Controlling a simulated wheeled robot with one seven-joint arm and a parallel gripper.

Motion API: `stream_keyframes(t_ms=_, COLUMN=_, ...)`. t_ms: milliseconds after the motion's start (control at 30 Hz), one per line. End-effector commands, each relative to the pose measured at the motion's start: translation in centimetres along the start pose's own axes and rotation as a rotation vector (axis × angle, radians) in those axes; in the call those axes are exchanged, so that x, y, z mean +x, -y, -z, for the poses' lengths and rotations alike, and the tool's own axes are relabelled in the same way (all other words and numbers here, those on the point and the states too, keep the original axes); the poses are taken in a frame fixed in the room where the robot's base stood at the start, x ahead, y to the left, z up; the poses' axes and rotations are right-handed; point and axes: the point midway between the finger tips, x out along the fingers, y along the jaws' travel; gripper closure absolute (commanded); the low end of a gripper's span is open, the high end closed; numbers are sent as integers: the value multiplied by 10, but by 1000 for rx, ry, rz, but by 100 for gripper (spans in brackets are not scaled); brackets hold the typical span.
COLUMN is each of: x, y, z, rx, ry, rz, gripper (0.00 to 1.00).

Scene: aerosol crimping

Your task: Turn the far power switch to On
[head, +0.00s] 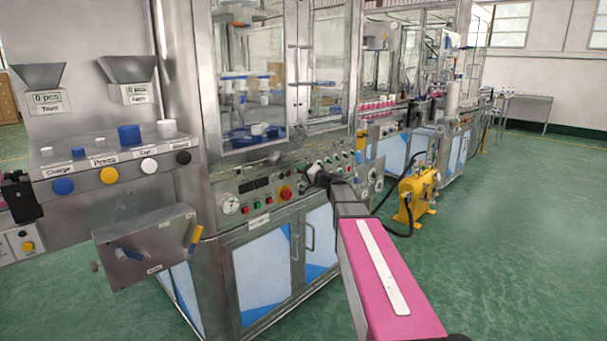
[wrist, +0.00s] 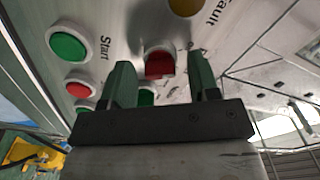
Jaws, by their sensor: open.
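My gripper (head: 322,180) reaches the right part of the machine's control panel (head: 262,220) in the head view, where it covers some controls. In the wrist view my gripper (wrist: 163,80) is open, with its two dark green fingers pointing at the panel. A red, square-looking control (wrist: 158,64) in a pale ring lies between the fingertips, with space on both sides. It may be the far power switch, but its label is hidden or unreadable, and I cannot tell its setting. No grip on it shows.
A green Start button (wrist: 69,43) and a red button (wrist: 80,86) are left of the fingers; a yellow lamp (wrist: 186,4) by the "Fault" label is above. A red mushroom button (head: 286,192) is left of my gripper. A yellow machine (head: 415,193) stands on the floor at right.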

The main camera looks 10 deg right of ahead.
Motion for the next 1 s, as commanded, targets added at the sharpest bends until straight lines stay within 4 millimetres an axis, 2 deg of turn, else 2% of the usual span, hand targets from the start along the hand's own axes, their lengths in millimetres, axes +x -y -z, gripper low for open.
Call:
stream_keyframes(t_ms=233, x=1, y=0, z=0, rx=0, ry=0, rz=0, gripper=45)
stream_keyframes(t_ms=267, x=1, y=0, z=0, rx=0, ry=0, rz=0, gripper=48)
stream_keyframes(t_ms=400, x=1, y=0, z=0, rx=0, ry=0, rz=0, gripper=94)
stream_keyframes(t_ms=767, x=1, y=0, z=0, rx=32, ry=0, rz=0, gripper=94)
stream_keyframes(t_ms=1000, x=1, y=0, z=0, rx=161, ry=0, rz=-1, gripper=94)
